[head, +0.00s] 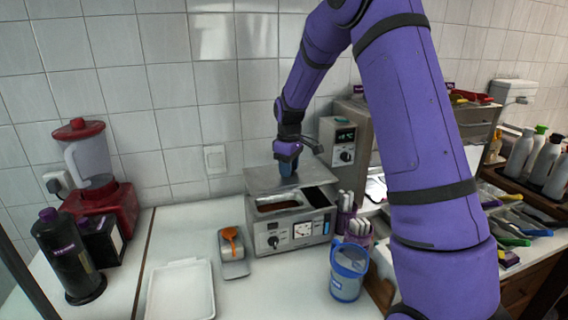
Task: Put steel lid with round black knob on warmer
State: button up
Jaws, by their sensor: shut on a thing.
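The warmer (290,240) is a steel box with dials on its front, standing on the white counter against the tiled wall. Its top shows a well with brown contents at the front left and a dark opening at the right. The flat steel lid (262,180) is at the back of the warmer's top, leaving the front well uncovered. I cannot tell whether the lid rests on the warmer or hangs just above it. My gripper (287,170) points down over the lid, shut at its middle. The black knob is hidden by the fingers.
A blue-rimmed clear pitcher (348,271) and purple cups of utensils (357,230) stand right of the warmer. An orange scoop (231,238) lies on a small holder at left. A white tray (181,290) and red blender (95,190) are farther left.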

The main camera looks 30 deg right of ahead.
notch_tip(320, 180, down, 8)
dwell(0.8)
jog(key=shift+s+f, duration=0.1)
jog(key=shift+f, duration=0.1)
dwell(0.7)
jog(key=o, duration=1.2)
jog(key=shift+r, duration=3.5)
